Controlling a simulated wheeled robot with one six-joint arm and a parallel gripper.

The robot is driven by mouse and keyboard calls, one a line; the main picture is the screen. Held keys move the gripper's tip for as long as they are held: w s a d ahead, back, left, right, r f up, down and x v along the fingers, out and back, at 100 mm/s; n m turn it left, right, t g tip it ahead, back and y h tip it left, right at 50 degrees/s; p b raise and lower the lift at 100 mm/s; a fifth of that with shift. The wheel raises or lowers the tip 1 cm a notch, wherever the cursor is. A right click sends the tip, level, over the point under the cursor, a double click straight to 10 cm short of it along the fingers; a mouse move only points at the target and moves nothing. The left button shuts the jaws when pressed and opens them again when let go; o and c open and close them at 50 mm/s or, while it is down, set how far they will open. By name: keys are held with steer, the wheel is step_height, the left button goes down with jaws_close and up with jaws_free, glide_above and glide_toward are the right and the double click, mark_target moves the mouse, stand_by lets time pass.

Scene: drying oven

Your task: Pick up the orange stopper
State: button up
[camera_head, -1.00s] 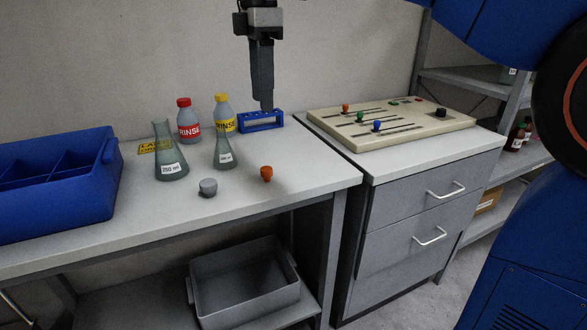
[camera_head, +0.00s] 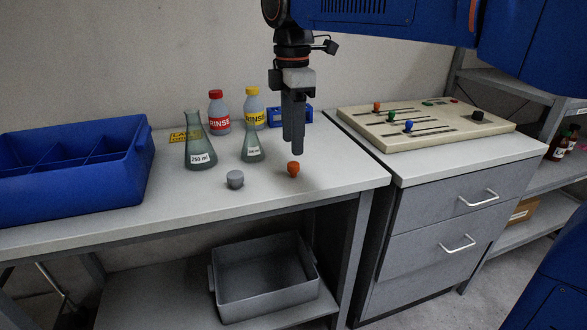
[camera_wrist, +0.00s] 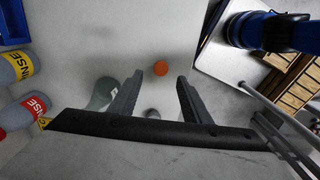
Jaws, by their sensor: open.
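The orange stopper (camera_head: 293,169) stands on the bench top, right of the grey stopper and near the right end of the bench. My gripper (camera_head: 295,152) points down just above and slightly behind it in the head view. In the wrist view the orange stopper (camera_wrist: 160,68) lies beyond the fingertips, centred between the two fingers. My gripper (camera_wrist: 158,78) is open and empty there, with a clear gap between the fingers. I cannot tell the exact height of the fingertips over the stopper.
A grey stopper (camera_head: 235,179) stands to the left. Two flasks (camera_head: 200,148) (camera_head: 252,142), red-capped (camera_head: 219,115) and yellow-capped (camera_head: 254,108) bottles and a blue rack (camera_head: 300,114) are behind. A blue divided bin (camera_head: 70,205) is far left; a slider panel (camera_head: 430,125) is right.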

mark_target(293, 164)
steer(key=shift+s+d+f, duration=0.1)
steer(key=shift+f, duration=2.75)
jaws_close()
